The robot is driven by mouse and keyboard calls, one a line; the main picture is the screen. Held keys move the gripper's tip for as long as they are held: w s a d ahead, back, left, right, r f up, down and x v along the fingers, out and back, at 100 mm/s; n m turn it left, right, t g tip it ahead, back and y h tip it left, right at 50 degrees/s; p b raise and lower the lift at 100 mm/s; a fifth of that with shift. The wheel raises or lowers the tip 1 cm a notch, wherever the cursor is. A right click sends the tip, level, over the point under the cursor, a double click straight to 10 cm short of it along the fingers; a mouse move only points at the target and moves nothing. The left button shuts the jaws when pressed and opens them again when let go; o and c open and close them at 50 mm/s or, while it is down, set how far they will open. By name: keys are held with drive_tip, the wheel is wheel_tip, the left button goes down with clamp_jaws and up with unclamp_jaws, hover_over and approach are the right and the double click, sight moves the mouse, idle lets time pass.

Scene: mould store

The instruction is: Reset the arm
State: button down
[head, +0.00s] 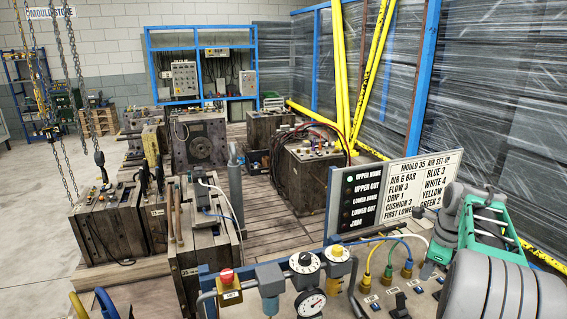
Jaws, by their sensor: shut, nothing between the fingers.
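My arm reaches in from the lower right, with thick grey links and a teal section.
The panel carries gauges (311,302), a red-topped button (226,277) and coloured hoses (388,262). A sign board (393,193) stands behind it. Heavy moulds (305,175) crowd the left and middle. Chains (72,90) hang at left. Yellow posts (340,80) stand behind.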

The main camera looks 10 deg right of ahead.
drive_tip(key=s+a+f+n+g, duration=0.2)
drive_tip(key=s+a+f+n, duration=0.8)
drive_tip(key=n, duration=0.9)
drive_tip(key=s+a+r+n+t, duration=0.1)
drive_tip(key=a+r+n, duration=0.3)
drive_tip(key=a, duration=0.7)
drive_tip(key=s+a+r+n+t, duration=0.1)
drive_tip(key=a+r+n+t, duration=0.2)
drive_tip(key=a+r, duration=0.4)
drive_tip(key=a, duration=0.4)
drive_tip(key=shift+s+a+n+t, duration=0.2)
drive_tip(key=shift+s+n+t, duration=0.1)
drive_tip(key=shift+n, duration=0.1)
drive_tip(key=shift+r, duration=0.1)
